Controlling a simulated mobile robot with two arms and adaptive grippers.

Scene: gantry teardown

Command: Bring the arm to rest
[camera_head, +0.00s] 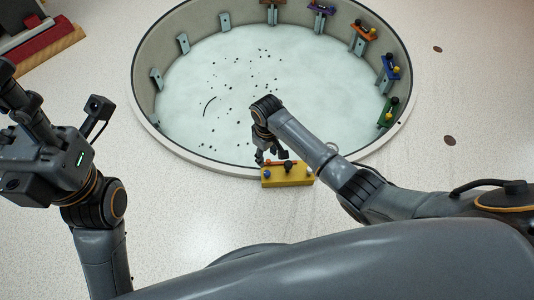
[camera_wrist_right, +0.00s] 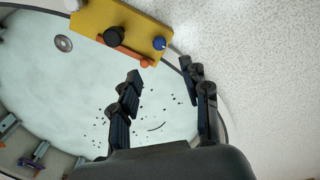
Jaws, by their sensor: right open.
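My right arm reaches in from the right in the head view. Its right gripper (camera_head: 270,158) points down at the near rim of the round basin, just beside a yellow block (camera_head: 287,175). In the right wrist view the fingers of my right gripper (camera_wrist_right: 163,75) are apart with nothing between them. The yellow block (camera_wrist_right: 90,22) lies beyond the fingertips, apart from them. It carries a black knob, an orange bar and a blue knob. My left arm is raised at the left edge; its left gripper (camera_head: 12,95) is partly cut off, so its jaws are unclear.
The round basin (camera_head: 145,110) has a pale floor with scattered dark bits and a thin dark curved piece. Several coloured blocks, among them a blue one (camera_head: 390,67) and a green one (camera_head: 388,112), sit along its inner wall. A red stepped object (camera_head: 40,40) stands at upper left.

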